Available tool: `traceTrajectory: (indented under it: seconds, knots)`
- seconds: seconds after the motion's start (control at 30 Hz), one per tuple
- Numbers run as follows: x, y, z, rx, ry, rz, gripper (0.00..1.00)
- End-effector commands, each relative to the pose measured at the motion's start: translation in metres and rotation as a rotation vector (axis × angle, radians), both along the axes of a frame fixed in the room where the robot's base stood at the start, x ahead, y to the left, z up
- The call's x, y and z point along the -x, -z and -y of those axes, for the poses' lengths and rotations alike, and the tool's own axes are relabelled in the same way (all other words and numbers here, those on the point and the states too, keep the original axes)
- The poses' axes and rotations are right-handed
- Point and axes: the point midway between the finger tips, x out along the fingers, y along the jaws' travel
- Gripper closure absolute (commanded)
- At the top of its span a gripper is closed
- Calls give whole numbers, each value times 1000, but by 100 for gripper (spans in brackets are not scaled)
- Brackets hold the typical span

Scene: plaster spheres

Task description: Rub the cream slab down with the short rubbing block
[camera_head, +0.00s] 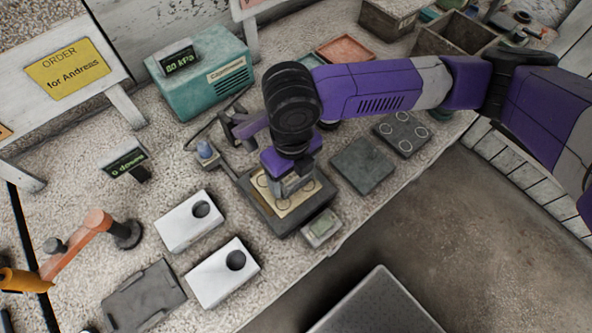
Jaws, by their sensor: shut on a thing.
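The cream slab (284,211) lies on a dark square base (321,204) near the middle of the bench, with dark ring marks showing on its face. My gripper (290,188) points down over the slab and is shut on a small grey piece, which looks like the short rubbing block. The wrist and fingers hide most of the block. It is low over the slab, but I cannot tell whether it touches. Part of the slab is hidden under the gripper.
A teal compressor (205,75) stands behind. A dark flat plate (362,165) and a plate with rings (402,133) lie to the right. Two white blocks with holes (189,221) (222,273) lie front left, near an orange arm (78,243). A small grey device (321,228) sits by the front edge.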

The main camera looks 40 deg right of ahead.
Motion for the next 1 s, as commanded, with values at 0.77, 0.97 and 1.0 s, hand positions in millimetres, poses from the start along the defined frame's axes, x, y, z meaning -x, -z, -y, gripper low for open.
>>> traceTrajectory:
  seconds: [0.77, 0.97, 1.0]
  knots:
    - [0, 1, 2, 2, 2, 0, 80]
    - [0, 1, 6, 2, 1, 1, 80]
    - [0, 1, 8, 2, 1, 1, 80]
